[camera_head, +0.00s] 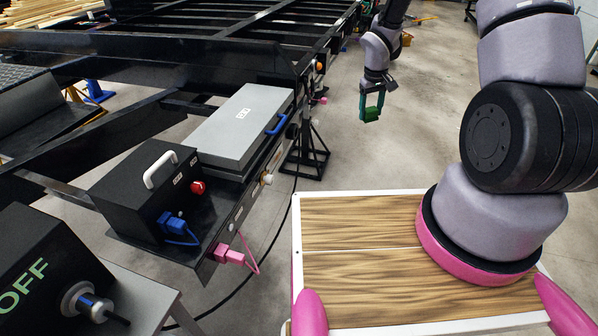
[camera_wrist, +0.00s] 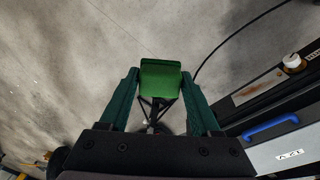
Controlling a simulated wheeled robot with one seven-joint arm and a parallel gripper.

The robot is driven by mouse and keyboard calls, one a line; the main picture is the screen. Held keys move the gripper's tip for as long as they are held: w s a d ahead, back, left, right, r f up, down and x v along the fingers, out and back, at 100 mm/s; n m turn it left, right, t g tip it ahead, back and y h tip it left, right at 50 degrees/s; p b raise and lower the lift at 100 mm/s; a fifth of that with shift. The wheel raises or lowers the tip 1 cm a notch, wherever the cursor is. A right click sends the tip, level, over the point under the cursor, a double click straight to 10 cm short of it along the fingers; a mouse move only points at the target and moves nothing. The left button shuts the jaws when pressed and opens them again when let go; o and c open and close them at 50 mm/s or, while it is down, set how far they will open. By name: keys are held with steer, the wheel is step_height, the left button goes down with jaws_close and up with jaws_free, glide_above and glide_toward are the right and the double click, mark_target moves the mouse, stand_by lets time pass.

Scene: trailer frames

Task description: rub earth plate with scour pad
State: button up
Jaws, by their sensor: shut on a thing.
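A green scour pad (camera_head: 370,114) is held between the fingertips of my gripper (camera_head: 372,100), in the air over bare floor to the right of the trailer frame. In the wrist view the pad (camera_wrist: 160,82) sits between the two dark green fingers of my gripper (camera_wrist: 160,76), which is shut on it. A small brown-stained plate (camera_wrist: 258,88) on the trailer's side rail, at the right of the wrist view, looks like the earth plate. The pad is clearly apart from it.
A grey box with a blue handle (camera_head: 240,125) and a black box with a white handle (camera_head: 150,180) stand on the trailer. A white knob (camera_wrist: 293,62) sticks out by the plate. A pink plug (camera_head: 229,255) and cable hang nearby. Concrete floor (camera_head: 430,120) is free around my gripper.

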steer(key=w+a+f+n+t+y, duration=0.35)
steer(key=w+a+f+n, duration=0.2)
steer(key=f, duration=0.25)
steer(key=w+a+f+n+t+y, duration=0.2)
steer(key=w+a+f+n+t, duration=0.2)
steer(key=a+f+n, duration=0.25)
steer(key=s+a+f+n+g+y, duration=0.3)
steer(key=s+a+f+n+y, duration=0.65)
steer(key=s+y, duration=0.45)
steer(key=shift+m+h, duration=0.55)
steer(key=shift+h, duration=0.2)
steer(key=shift+s+x, duration=0.2)
steer(key=shift+x, duration=1.05)
steer(key=shift+s+x, duration=0.15)
steer(key=shift+x, duration=1.1)
steer(key=shift+s+x, duration=0.2)
steer(key=shift+x, duration=1.1)
steer(key=shift+x, duration=1.05)
steer(key=shift+w+d, duration=0.75)
steer(key=shift+w, duration=1.4)
steer(key=shift+w+d, duration=0.8)
steer(key=shift+w, duration=1.4)
steer(key=shift+w+d, duration=0.75)
steer(key=shift+w, duration=1.4)
